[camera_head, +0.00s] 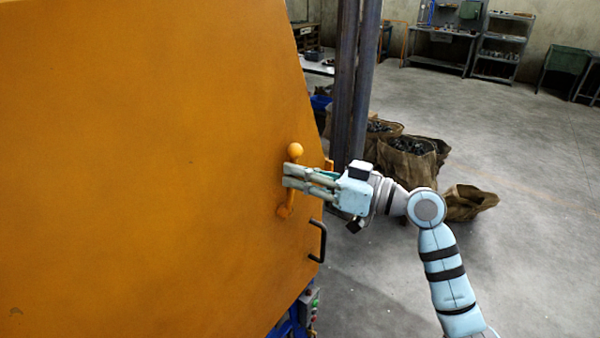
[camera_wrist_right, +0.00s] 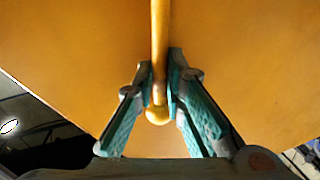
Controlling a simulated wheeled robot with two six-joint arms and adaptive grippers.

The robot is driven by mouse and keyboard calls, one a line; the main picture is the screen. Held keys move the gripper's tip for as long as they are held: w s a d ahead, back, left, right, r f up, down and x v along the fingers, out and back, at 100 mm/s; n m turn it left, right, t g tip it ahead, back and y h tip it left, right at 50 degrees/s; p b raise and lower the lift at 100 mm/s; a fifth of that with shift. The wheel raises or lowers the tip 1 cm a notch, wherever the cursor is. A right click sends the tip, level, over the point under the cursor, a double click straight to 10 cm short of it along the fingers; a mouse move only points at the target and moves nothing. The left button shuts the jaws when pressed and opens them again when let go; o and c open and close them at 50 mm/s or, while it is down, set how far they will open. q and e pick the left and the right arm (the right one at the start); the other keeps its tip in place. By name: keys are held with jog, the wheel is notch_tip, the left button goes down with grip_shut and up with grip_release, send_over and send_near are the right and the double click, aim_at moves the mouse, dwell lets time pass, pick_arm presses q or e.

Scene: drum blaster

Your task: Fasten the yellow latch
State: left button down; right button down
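The yellow latch (camera_head: 295,150) is a rod with a ball knob on the large orange door panel (camera_head: 150,160), near its right edge. The knob is at the top and the rod runs down, leaning slightly, to its lower end. My right gripper (camera_head: 286,175) reaches in from the right and covers the middle of the rod. In the right wrist view, the latch rod (camera_wrist_right: 160,45) passes between the fingertips of my right gripper (camera_wrist_right: 160,68). The fingers are drawn in close on both sides of it and look shut on it. My left gripper is out of view.
A black handle (camera_head: 318,241) sits below the latch on the panel edge. A small orange bracket (camera_head: 328,165) shows behind the gripper. A dark steel post (camera_head: 354,80) and brown sacks (camera_head: 408,155) stand behind. A control box with buttons (camera_head: 312,303) is low down. Open floor lies to the right.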

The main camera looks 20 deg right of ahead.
jog(key=shift+w, duration=0.1)
dwell(0.3)
jog(key=w+d+f+m+t+b, duration=0.1)
jog(key=w+d+f+m+b, duration=0.1)
jog(key=m, duration=0.7)
jog(key=w+d+f+m+t+b, duration=0.2)
jog(key=d+f+m+b, duration=0.1)
jog(key=f+m+b, duration=0.2)
jog(key=shift+w+d+f+m+t, duration=0.3)
jog(key=shift+f+m, duration=0.9)
jog(key=shift+m, duration=0.8)
jog(key=c, duration=1.9)
grip_release()
jog(key=shift+f, duration=0.1)
jog(key=v, duration=1.2)
jog(key=shift+s+a, duration=0.1)
jog(key=shift+a, duration=0.05)
